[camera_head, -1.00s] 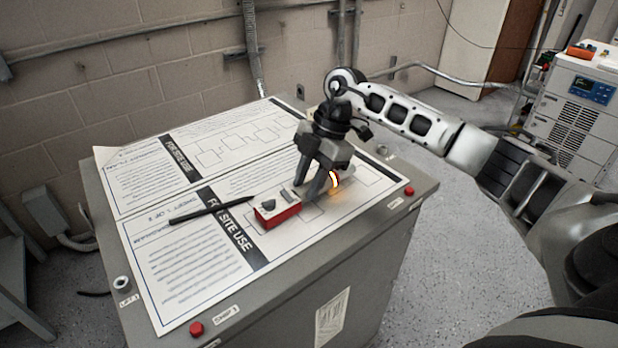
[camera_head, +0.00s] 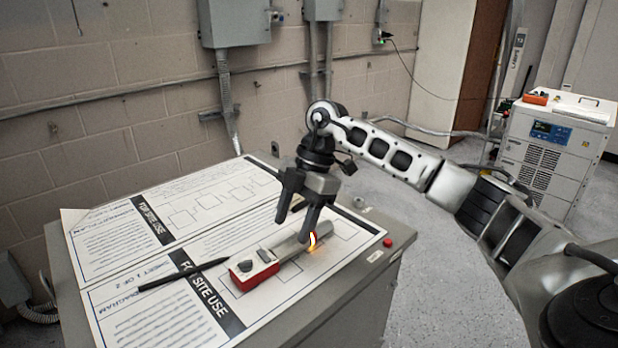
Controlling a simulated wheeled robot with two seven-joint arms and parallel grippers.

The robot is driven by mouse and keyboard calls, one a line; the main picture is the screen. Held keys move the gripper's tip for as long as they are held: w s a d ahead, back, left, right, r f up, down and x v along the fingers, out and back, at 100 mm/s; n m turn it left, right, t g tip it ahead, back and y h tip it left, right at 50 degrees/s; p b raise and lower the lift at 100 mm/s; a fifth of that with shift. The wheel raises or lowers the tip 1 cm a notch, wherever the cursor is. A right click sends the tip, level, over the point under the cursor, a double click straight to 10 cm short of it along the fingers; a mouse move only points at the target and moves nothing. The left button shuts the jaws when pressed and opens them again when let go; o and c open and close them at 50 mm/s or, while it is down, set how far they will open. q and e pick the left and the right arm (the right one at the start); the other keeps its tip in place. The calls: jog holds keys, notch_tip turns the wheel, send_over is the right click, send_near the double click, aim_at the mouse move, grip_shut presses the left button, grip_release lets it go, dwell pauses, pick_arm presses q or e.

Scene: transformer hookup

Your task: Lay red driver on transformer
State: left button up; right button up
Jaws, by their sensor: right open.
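The red tool (camera_head: 255,271), which I take for the red driver, lies on the printed sheets on top of the grey cabinet, which I take for the transformer (camera_head: 347,300). It has a red side, a pale top with a dark knob, and a grey shaft reaching to the right. My right gripper (camera_head: 292,231) is open over the shaft, fingers pointing down. One finger is beside the shaft and partly hides it; I cannot tell whether they touch. A small orange glow shows by that finger. My left gripper is not in view.
A black pen (camera_head: 183,274) lies on the sheets left of the tool. A red knob (camera_head: 388,242) stands at the cabinet's right corner. A white machine (camera_head: 548,150) with an orange object (camera_head: 536,97) on top stands at right. Open floor lies between.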

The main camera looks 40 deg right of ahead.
jog(key=v, duration=1)
jog(key=shift+r, duration=0.3)
jog(key=shift+s+d, duration=0.1)
